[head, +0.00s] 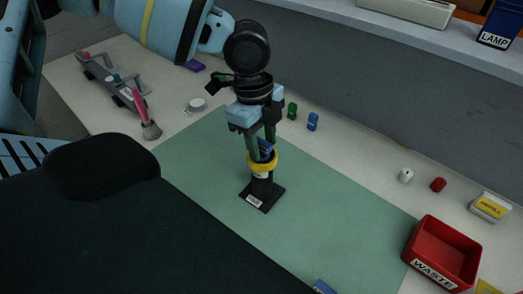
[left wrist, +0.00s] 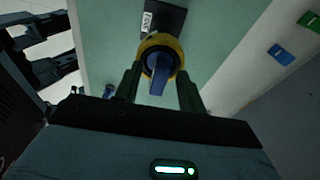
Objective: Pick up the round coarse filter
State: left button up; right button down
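A round piece with a yellow ring (head: 262,162) and a blue grip on top sits upright on a black stand (head: 262,195) with a white label. I cannot read a label naming it as the coarse filter. My left gripper (head: 262,142) points down right above it, one finger on each side of the blue grip (head: 265,150). In the left wrist view the yellow ring (left wrist: 160,50) lies between the fingers, with gaps beside the blue grip (left wrist: 158,75). The fingers look open; whether they touch the ring is unclear. My right gripper cannot be made out.
The green mat (head: 330,215) is mostly clear. A red bin (head: 447,250) labelled WASTE stands at the right. Small green (head: 292,110) and blue (head: 312,121) pieces lie behind. A grey rack (head: 105,75) with tools lies at the left. A wall closes the back.

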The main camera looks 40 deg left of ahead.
aim_at(262, 142)
pick_arm(q)
jog(key=shift+s+d+f, duration=0.1)
jog(key=shift+f, duration=0.35)
grip_shut()
jog(key=shift+r, duration=0.1)
notch_tip(262, 142, up, 10)
jog(key=shift+f, duration=0.1)
dwell(0.4)
